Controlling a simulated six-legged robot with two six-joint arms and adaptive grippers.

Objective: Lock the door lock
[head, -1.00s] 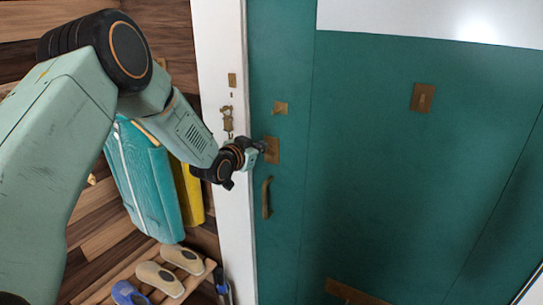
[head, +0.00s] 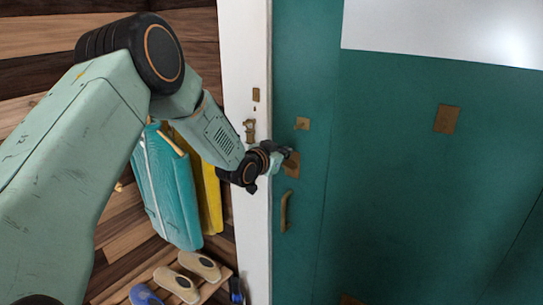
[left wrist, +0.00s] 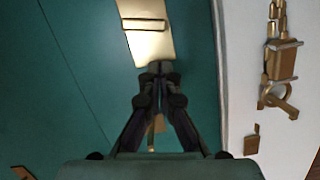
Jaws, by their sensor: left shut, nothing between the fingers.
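The door lock is a brass plate (head: 292,167) on the teal door, near its left edge. In the left wrist view, the plate (left wrist: 148,45) carries a dark-edged horizontal bar (left wrist: 146,24), which looks like the thumb-turn. My left gripper (head: 284,153) is at the plate's upper left in the head view and covers part of it. In the left wrist view, its shut fingertips (left wrist: 155,70) are at the plate's near end, apart from the bar. Nothing is between the fingers. I cannot tell whether they touch the plate. My right gripper is not in view.
A brass pull handle (head: 286,210) is below the lock and a small brass plate (head: 302,123) above it. A brass latch fitting (head: 250,130) is on the white frame. A teal board (head: 168,190) and sandals (head: 178,283) are at the left.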

